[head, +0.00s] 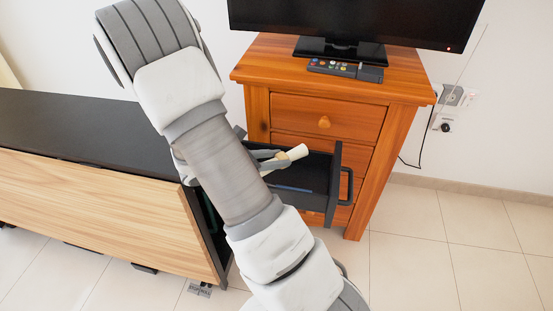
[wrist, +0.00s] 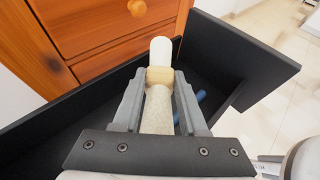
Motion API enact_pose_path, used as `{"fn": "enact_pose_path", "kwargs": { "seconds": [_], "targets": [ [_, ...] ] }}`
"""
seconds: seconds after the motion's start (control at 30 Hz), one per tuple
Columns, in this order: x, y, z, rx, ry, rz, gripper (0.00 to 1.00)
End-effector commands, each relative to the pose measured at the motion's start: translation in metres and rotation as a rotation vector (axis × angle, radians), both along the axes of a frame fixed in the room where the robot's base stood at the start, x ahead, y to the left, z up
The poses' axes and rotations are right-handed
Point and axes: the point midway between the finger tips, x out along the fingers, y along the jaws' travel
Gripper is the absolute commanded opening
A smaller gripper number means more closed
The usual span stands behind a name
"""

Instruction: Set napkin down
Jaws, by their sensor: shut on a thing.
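A rolled napkin (head: 293,157) shows in the head view as a pale roll sticking out to the right of my gripper (head: 268,160). In the wrist view the napkin (wrist: 161,50) has a white end, a tan band and a speckled lower part. My gripper (wrist: 159,74) is shut on it, one finger on each side near the band. The napkin is held over an open dark drawer (head: 334,182), whose black wall also shows in the wrist view (wrist: 250,58). My arm hides part of the drawer in the head view.
A thin blue item (head: 291,188) lies in the drawer. A wooden chest (head: 400,135) stands close behind, bearing a television (head: 360,18) and a remote (head: 331,67). The dark-topped cabinet (head: 70,125) is at left. Tiled floor (head: 440,250) is clear at right.

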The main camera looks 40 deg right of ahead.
Motion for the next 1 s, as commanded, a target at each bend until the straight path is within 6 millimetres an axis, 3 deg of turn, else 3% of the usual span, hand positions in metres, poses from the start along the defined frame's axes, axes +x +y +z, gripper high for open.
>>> {"fn": "enact_pose_path", "kwargs": {
  "seconds": [0.47,0.5,0.63,1.0],
  "targets": [
    [0.0,0.0,-0.012,0.0,0.0,0.001,0.0],
    [0.0,0.0,-0.012,0.0,0.0,0.001,0.45],
    [0.0,0.0,-0.012,0.0,0.0,0.0,0.69],
    [0.0,0.0,-0.008,0.0,0.0,0.0,0.72]
  ]
}}
